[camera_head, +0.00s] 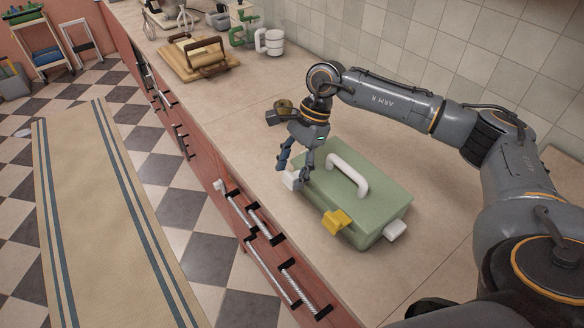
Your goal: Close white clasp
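A green box (375,192) with a white arched handle (347,174) on its lid stands on the counter. A white clasp (291,181) is at its left end, partly hidden by my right gripper. A second white clasp (396,230) sticks out at the right end. A yellow clasp (337,221) sits on the front side and juts outward. My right gripper (294,172) points down at the left end, its two fingers apart, with the tips at or just above the left white clasp. I cannot tell whether they touch it. My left gripper is not in view.
A wooden board with brown handles (200,57), a white mug (271,41) and a green clamp (242,29) are farther back. Drawer handles (273,262) line the front, and the tiled wall (420,55) borders the back.

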